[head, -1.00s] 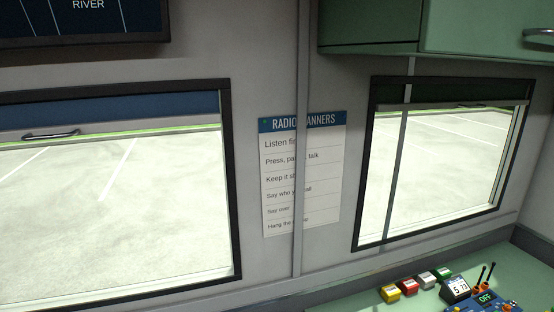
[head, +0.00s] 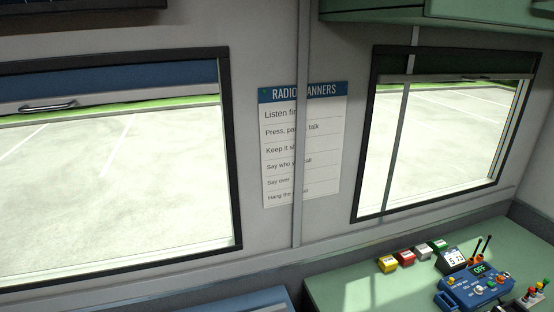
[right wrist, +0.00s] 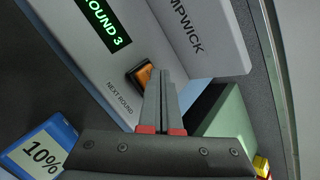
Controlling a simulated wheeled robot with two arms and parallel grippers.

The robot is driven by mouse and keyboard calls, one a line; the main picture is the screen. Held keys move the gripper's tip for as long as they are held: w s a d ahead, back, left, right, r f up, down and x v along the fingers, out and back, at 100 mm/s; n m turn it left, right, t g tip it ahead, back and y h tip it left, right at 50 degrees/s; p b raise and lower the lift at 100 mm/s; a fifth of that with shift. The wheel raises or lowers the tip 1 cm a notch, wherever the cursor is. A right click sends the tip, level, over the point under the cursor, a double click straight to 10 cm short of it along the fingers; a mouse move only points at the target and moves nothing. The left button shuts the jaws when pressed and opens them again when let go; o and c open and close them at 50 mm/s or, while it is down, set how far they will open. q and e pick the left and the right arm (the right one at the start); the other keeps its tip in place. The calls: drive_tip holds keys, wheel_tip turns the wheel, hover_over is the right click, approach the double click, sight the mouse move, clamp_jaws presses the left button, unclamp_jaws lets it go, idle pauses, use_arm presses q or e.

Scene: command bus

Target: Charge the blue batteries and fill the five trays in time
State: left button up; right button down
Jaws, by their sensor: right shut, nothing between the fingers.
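My right gripper (right wrist: 165,76) shows in the right wrist view, shut and empty. Its fingertips are at an orange button (right wrist: 140,75) marked NEXT ROUND on a light grey panel (right wrist: 191,50). They overlap the button's edge in the picture; I cannot tell whether they touch it. The panel's green display (right wrist: 101,24) reads ROUND 3. A blue-edged item (right wrist: 40,153) with a white face reading 10% is at the lower left; I cannot tell whether it is a battery. No trays are recognisable. My left gripper is not in view.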

drive_tip(key=shift+f, duration=0.25)
idle(0.4)
drive_tip(key=shift+r+p, duration=0.45)
drive_tip(key=shift+r, duration=0.25)
wheel_tip(320, 180, up, 6)
drive_tip(key=p, duration=0.4)
drive_tip(key=shift+p, duration=0.3)
idle(0.4)
